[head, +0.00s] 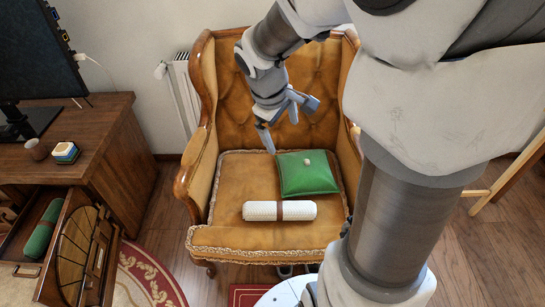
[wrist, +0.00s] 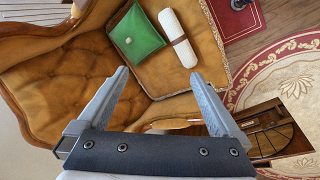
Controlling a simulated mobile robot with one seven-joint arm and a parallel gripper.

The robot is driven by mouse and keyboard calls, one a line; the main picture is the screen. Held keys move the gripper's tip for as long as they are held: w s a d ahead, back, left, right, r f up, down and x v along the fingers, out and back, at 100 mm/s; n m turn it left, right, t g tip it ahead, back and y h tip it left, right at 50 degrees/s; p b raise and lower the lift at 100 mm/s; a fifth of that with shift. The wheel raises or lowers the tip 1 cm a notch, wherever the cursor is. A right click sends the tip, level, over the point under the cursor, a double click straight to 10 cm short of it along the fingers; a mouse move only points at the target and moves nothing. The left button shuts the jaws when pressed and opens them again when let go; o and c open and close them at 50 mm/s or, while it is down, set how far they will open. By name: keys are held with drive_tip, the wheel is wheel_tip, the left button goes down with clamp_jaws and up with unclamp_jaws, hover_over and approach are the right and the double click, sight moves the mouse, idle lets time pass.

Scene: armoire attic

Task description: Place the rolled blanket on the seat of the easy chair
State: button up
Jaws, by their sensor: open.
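A white rolled blanket (head: 264,211) with a brown strap lies crosswise on the front of the seat of the orange-tan easy chair (head: 256,249). It also shows in the wrist view (wrist: 171,32), resting on the seat beside a green cushion. My gripper (head: 271,139) is above the seat near the chair's back, apart from the blanket. In the wrist view its two fingers (wrist: 162,80) are spread wide with nothing between them.
The green cushion (head: 307,173) lies on the seat behind the blanket. A wooden desk (head: 110,131) with a monitor (head: 35,50) stands at left. Its open drawer (head: 12,239) holds a green roll (head: 43,229). A red patterned rug (head: 148,277) lies on the floor.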

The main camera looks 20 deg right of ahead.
drive_tip(key=s+a+r+m+t+y, duration=0.1)
drive_tip(key=s+a+r+m, duration=0.2)
drive_tip(key=s, duration=0.5)
drive_tip(key=s+a+r+m+t+y, duration=0.2)
drive_tip(key=s+a+r, duration=0.4)
drive_tip(key=s, duration=0.2)
drive_tip(key=shift+r+m, duration=0.3)
drive_tip(key=shift+m, duration=0.1)
drive_tip(key=shift+w, duration=0.1)
